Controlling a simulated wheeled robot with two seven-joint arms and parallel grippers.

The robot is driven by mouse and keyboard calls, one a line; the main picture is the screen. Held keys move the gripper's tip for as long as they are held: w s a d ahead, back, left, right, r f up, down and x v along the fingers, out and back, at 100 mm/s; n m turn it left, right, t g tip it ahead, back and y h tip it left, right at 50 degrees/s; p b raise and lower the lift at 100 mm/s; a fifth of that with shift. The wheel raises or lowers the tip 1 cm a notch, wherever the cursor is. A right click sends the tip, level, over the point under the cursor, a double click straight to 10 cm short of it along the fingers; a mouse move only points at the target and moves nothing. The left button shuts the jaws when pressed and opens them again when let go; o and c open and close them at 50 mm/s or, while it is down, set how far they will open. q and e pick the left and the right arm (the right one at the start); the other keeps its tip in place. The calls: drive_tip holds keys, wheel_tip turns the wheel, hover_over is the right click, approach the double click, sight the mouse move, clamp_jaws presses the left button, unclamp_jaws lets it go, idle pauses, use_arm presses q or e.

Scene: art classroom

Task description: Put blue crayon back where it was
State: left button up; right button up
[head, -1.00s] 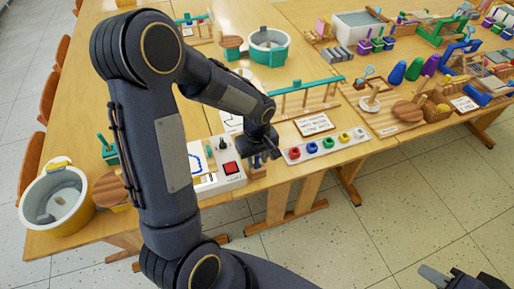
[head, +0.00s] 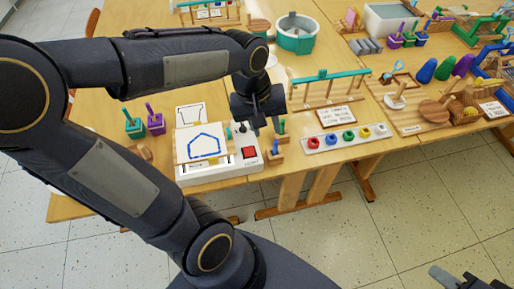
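My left gripper (head: 258,120) points down over the right part of a white box with a red button (head: 249,152). I cannot tell its finger gap or whether it holds anything. Just right of it, a small wooden block (head: 274,158) stands at the table's front edge, with thin blue-green sticks (head: 282,128) upright by it. One of these may be the blue crayon, but they are too small to tell. A blue outline drawing (head: 204,146) lies on the box. My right gripper (head: 440,275) shows only partly at the bottom right, away from the table.
Teal (head: 134,130) and purple (head: 156,123) cups with sticks stand left of the box. A tray of coloured rings (head: 345,137), a written card (head: 336,116) and a teal-railed rack (head: 328,88) are to the right.

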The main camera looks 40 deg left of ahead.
use_arm(q)
drive_tip(key=s+d+m+t+h, duration=0.1)
drive_tip(key=s+d+m+t, duration=0.1)
drive_tip(key=s, duration=0.3)
drive_tip(key=s+d+r+m+t+h, duration=0.1)
drive_tip(key=s+m, duration=0.3)
drive_tip(key=s, duration=0.1)
drive_tip(key=shift+s+d+t, duration=0.2)
drive_tip(key=shift+d+t, duration=0.15)
drive_tip(key=shift+t, duration=0.05)
drive_tip(key=shift+r, duration=0.1)
